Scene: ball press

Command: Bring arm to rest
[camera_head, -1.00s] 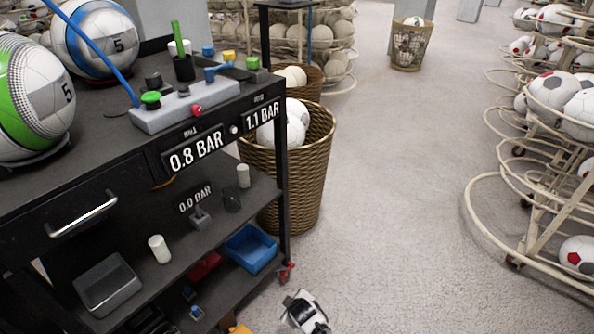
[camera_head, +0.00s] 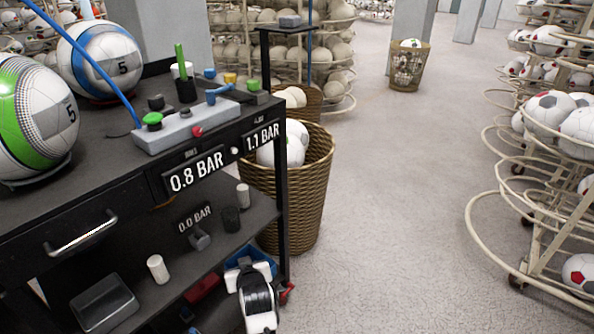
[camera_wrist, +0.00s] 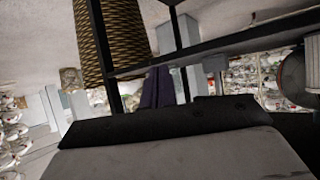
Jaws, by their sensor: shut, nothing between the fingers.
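My arm's end with my gripper (camera_head: 256,292) shows in the head view at the bottom, a white and black part in front of the right end of the cart's lower shelf. My gripper is shut and holds nothing. Its fingertips are hard to make out. In the wrist view a large grey part with a dark edge (camera_wrist: 170,125), likely my own gripper, fills the bottom. It hides part of the scene there.
The black cart (camera_head: 130,205) stands at left, with a blue bin (camera_head: 262,256) partly behind my arm. A wicker basket (camera_head: 308,200) of balls is close behind the cart. A wire ball rack (camera_head: 500,225) stands at right. The floor (camera_head: 400,240) between is clear.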

